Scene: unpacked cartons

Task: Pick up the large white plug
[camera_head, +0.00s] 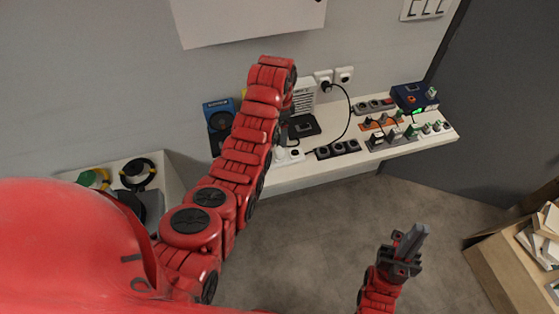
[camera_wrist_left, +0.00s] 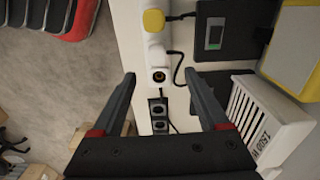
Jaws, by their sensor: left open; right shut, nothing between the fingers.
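In the left wrist view a row of white pieces lies on the shelf between my open left fingers (camera_wrist_left: 161,78). One white piece (camera_wrist_left: 157,57) has a round dark socket face, and a yellow-topped piece (camera_wrist_left: 153,20) lies above it. I cannot tell surely which piece is the large white plug. In the head view white pieces (camera_head: 295,155) show at the shelf's front edge, just right of my left forearm, which partly hides the area. The left fingers are empty, one on each side of the row. My right gripper (camera_head: 415,240) is shut and empty above the floor.
A black socket strip (camera_head: 337,149) lies right of the white pieces on the white shelf (camera_head: 280,182). A black cable (camera_head: 349,112) runs to the wall sockets. A white box (camera_wrist_left: 265,125) stands close to one left finger. A cardboard carton (camera_head: 510,270) stands right.

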